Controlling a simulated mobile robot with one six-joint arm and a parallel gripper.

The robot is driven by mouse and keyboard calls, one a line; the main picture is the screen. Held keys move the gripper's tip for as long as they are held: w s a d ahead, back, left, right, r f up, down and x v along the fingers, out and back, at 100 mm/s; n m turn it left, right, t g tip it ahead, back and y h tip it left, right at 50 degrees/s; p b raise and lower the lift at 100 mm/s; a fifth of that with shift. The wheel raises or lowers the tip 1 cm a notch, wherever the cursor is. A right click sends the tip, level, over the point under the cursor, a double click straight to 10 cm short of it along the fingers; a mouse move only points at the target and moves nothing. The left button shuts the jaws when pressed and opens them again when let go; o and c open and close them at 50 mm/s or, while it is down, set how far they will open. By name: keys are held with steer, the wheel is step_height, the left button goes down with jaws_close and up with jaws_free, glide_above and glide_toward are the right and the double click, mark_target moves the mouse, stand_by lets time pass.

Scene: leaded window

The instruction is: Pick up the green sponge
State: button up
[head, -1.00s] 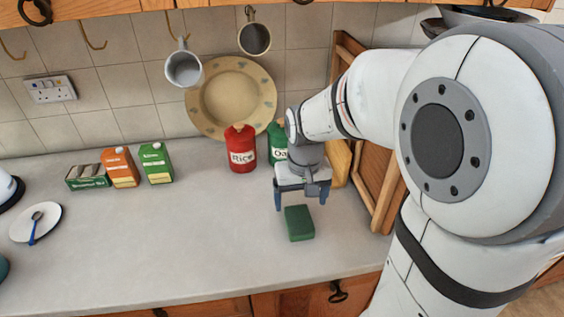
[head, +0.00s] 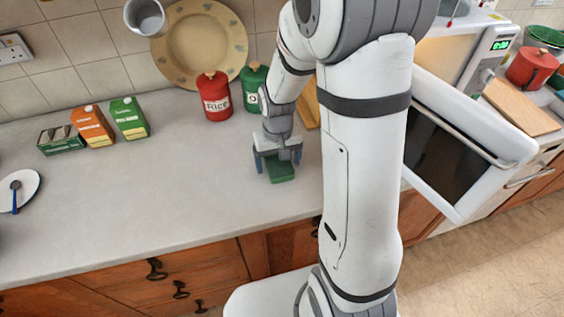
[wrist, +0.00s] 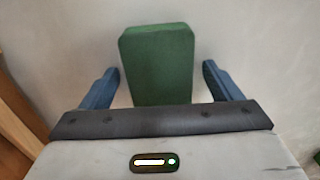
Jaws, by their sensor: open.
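The green sponge (head: 281,172) lies on the grey worktop, partly hidden by my gripper in the head view. In the wrist view the sponge (wrist: 157,62) is a dark green block with its long side pointing away from my gripper. My gripper (head: 278,168) is open above and around the near part of the sponge. In the wrist view its two blue fingers (wrist: 160,84) stand to the left and right of the sponge, with a gap on each side. Nothing is held. How high the fingertips are above the worktop is hard to tell.
A red rice canister (head: 215,97) and a green canister (head: 252,88) stand behind my gripper. Cartons (head: 129,118) and a white plate (head: 18,190) are to the left. An open microwave door (head: 455,145) is to the right. The worktop left of the sponge is clear.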

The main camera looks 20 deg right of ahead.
steer(key=shift+c, duration=0.2)
steer(key=c, duration=1.1)
